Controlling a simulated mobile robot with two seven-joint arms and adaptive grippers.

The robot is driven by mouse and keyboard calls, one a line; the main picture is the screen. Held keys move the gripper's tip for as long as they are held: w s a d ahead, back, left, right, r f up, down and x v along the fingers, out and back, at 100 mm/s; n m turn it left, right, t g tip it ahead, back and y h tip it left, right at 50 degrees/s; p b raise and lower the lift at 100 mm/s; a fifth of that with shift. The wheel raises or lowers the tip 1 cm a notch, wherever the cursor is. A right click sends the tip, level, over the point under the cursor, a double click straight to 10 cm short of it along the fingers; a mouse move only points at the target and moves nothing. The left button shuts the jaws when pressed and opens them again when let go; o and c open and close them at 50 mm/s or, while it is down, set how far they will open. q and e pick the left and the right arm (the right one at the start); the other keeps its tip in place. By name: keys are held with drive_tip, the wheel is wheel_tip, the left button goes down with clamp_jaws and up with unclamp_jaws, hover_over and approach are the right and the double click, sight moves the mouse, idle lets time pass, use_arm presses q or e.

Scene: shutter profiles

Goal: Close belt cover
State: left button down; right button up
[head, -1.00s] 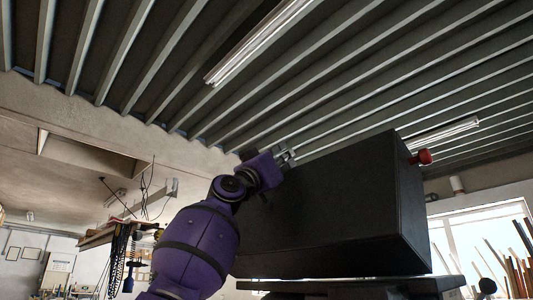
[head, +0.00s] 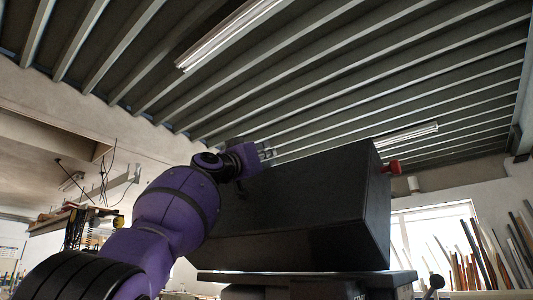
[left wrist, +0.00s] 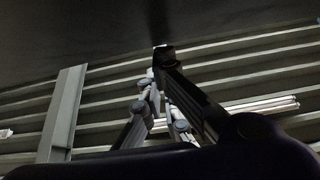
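The belt cover appears to be the large black box-like body (head: 300,205), right of centre in the head view, with a red knob (head: 391,167) at its upper right end. My left gripper (head: 267,151) is at its upper left edge, fingers pointing right along the top. I cannot tell whether they touch it. In the left wrist view, the fingers (left wrist: 160,72) reach up toward a dark surface (left wrist: 80,30), probably the cover. Nothing is visible between the fingers, but their opening is unclear. My right gripper is out of view.
A dark flat ledge (head: 300,276) lies under the black body. A small black ball knob (head: 437,282) shows at the lower right. Long rods (head: 490,255) stand by the bright window. A shelf with hanging tools (head: 85,225) is behind my left arm.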

use_arm(q)
drive_tip(key=shift+w+f, duration=0.15)
drive_tip(key=shift+f, duration=0.1)
